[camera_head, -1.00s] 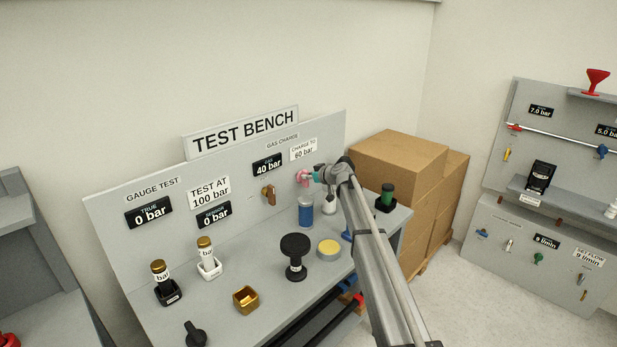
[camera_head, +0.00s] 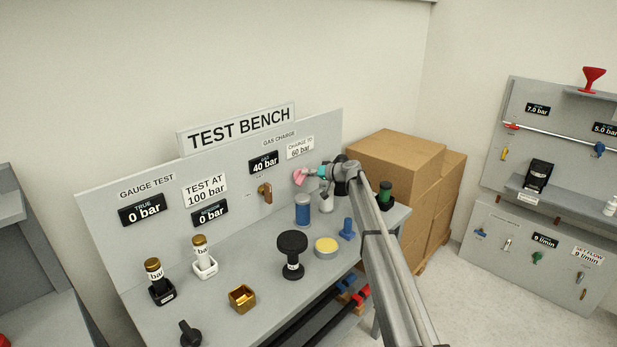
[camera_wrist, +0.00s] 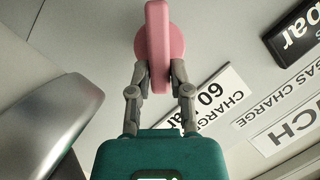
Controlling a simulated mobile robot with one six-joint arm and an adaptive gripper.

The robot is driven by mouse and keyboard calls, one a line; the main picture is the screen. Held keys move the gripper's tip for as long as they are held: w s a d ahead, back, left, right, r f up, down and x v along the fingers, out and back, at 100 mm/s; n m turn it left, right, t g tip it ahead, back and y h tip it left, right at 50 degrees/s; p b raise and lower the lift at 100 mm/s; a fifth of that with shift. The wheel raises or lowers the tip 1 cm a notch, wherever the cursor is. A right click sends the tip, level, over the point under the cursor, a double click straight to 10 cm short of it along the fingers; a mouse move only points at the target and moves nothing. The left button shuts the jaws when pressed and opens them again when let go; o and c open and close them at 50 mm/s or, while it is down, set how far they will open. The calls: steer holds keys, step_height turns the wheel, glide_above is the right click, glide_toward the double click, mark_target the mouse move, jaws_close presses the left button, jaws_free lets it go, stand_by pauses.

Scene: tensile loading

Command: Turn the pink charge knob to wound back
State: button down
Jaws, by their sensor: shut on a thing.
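The pink charge knob (camera_head: 300,176) sits on the upright panel of the test bench, below the "CHARGE TO 60 bar" label (camera_head: 300,147). In the wrist view the knob (camera_wrist: 158,45) shows a round base and a raised bar across it. My gripper (camera_wrist: 159,78) is shut on this bar, one finger on each side. In the head view my gripper (camera_head: 312,174) reaches the knob from the right. The gas display (camera_head: 264,162) reads 40 bar. No mark for wound back can be made out.
A brown lever (camera_head: 266,192) is on the panel left of the knob. A blue cylinder (camera_head: 303,209), a black knob-topped stand (camera_head: 292,254) and a yellow-topped disc (camera_head: 327,247) stand on the bench below. Cardboard boxes (camera_head: 400,165) are behind the bench's right end.

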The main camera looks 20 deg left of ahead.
steer(key=shift+s+f, duration=0.1)
stand_by(0.5)
steer(key=c, duration=0.6)
jaws_free()
steer(key=shift+o, duration=0.2)
